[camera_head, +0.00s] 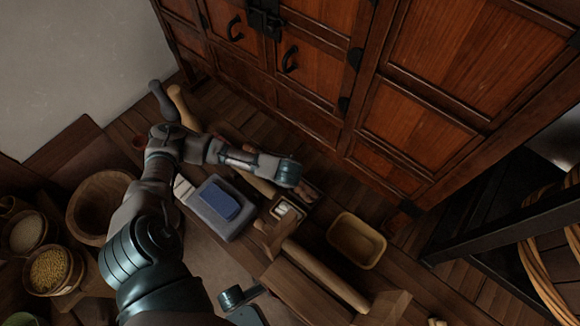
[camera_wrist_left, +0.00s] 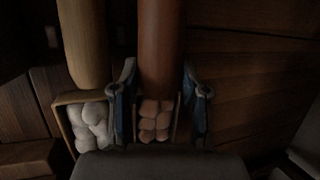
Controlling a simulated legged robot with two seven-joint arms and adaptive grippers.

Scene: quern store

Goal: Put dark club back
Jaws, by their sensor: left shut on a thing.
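My left gripper (camera_wrist_left: 158,108) is shut on a dark reddish-brown club, whose round shaft (camera_wrist_left: 161,42) runs up between the fingers in the left wrist view. Brown lumps (camera_wrist_left: 155,119) show at its near end. In the head view my left forearm covers most of the club, and the gripper (camera_head: 303,183) is low over the floor in front of the cabinet. A pale round shaft (camera_wrist_left: 82,42) lies beside it, with white lumps in a small wooden box (camera_head: 287,210).
A grey club-shaped piece (camera_head: 160,98) and a tan one (camera_head: 183,108) stand by the wall. A blue block (camera_head: 219,200) on a grey one, a tan tray (camera_head: 356,240) and bowls (camera_head: 95,205) crowd the floor. A wooden cabinet (camera_head: 300,75) closes the back.

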